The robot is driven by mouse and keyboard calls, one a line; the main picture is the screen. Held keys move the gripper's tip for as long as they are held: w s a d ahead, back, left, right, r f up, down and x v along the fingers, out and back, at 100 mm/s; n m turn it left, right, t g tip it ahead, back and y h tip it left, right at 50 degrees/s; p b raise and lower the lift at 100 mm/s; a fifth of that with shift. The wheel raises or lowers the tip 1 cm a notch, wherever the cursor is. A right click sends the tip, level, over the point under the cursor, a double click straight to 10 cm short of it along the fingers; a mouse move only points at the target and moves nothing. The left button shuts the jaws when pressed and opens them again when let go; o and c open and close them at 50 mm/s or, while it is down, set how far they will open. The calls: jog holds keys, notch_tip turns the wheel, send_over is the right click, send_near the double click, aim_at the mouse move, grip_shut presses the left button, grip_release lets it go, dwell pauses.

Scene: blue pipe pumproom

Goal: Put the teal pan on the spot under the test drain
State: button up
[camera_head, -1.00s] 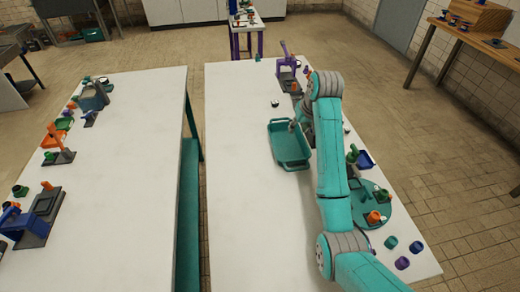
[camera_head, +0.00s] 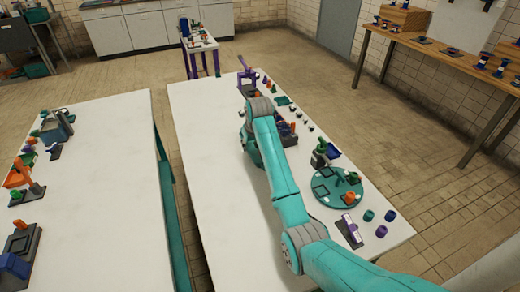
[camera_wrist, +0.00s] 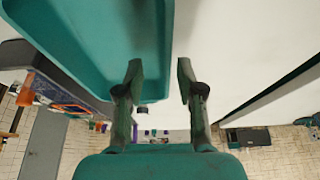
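The teal pan (camera_wrist: 85,40) fills the upper left of the wrist view. My gripper (camera_wrist: 157,72) has its two fingers apart. In the picture the left finger overlaps the pan and the right finger stands beyond its side edge, against white. I see no contact between the fingers and the pan. In the head view my arm hides both the gripper and the pan. A purple upright fixture (camera_head: 247,72) stands at the table's far end, and a green-topped fixture (camera_head: 320,150) at its right side. I cannot tell which fixture is the test drain, and its spot is not clear.
The white table (camera_head: 215,190) is bare left of my arm. A teal round plate (camera_head: 325,197) with small parts lies at right. Loose teal and purple cups (camera_head: 381,231) stand near its edge. A second white table (camera_head: 105,190) with fixtures stands left across a gap.

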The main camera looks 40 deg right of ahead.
jog(key=shift+w+x, duration=0.2)
jog(key=shift+x, duration=0.9)
jog(key=shift+w+x, duration=0.15)
jog(key=shift+x, duration=1)
jog(key=shift+a+r, duration=0.15)
grip_shut()
